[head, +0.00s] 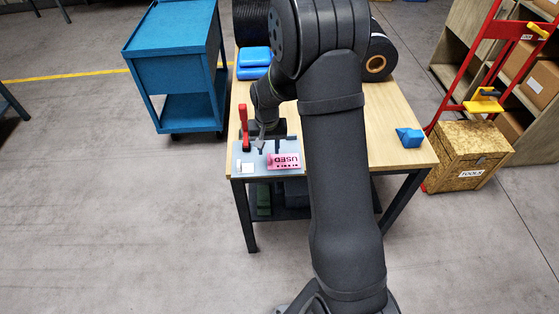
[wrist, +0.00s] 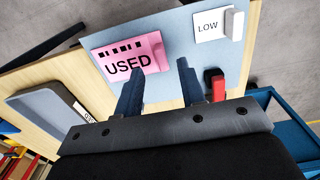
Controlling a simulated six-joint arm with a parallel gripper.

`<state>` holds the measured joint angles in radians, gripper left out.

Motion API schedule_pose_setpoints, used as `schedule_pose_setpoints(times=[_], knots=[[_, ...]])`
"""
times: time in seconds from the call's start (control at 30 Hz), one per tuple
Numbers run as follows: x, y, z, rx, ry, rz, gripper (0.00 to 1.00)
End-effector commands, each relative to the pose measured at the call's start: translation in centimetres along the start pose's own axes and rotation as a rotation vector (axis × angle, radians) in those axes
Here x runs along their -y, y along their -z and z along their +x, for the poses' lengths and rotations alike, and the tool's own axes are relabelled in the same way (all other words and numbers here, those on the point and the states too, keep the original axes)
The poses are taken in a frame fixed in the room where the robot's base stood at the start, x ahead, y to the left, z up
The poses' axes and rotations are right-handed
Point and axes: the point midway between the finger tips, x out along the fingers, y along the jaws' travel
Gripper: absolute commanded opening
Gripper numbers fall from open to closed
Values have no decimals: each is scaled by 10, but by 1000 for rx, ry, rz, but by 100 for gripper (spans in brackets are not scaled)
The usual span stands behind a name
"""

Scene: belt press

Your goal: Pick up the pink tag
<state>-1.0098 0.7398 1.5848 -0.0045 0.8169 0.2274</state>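The pink tag (head: 285,161), printed "USED", lies on a light blue-grey plate (head: 262,171) at the table's near left corner. In the wrist view the tag (wrist: 112,57) has a raised pink tab (wrist: 158,52) at its right end. My gripper (wrist: 158,68) is open and empty, with its two dark fingers apart. Its fingertips are near the tag's lower right side, and the left fingertip overlaps the tag's lower edge in the picture. I cannot tell the height between them. In the head view my gripper (head: 261,143) is small, just above and left of the tag.
A white "LOW" tag (wrist: 209,27) lies beside the pink one. A red handle (wrist: 216,85) stands close to my right finger. A grey tray (wrist: 52,102) is left in the wrist view. A blue object (head: 410,137) lies at the table's right; blue packs (head: 254,62) lie behind.

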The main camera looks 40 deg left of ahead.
Motion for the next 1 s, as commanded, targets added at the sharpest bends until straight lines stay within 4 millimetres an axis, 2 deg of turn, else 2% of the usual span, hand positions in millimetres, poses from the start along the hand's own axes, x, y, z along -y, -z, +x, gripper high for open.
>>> schedule_pose_setpoints(times=[0.3, 0.43, 0.63, 0.67, 0.83, 1.0], knots=[[1, 5, 42, 3, 0, 0, 36], [1, 5, 49, 1, 0, 0, 36], [1, 5, 50, 0, 1, 0, 36], [1, 5, 50, 0, 1, 0, 34], [1, 5, 49, 0, 1, 0, 1], [1, 5, 49, 0, 1, 0, 0]])
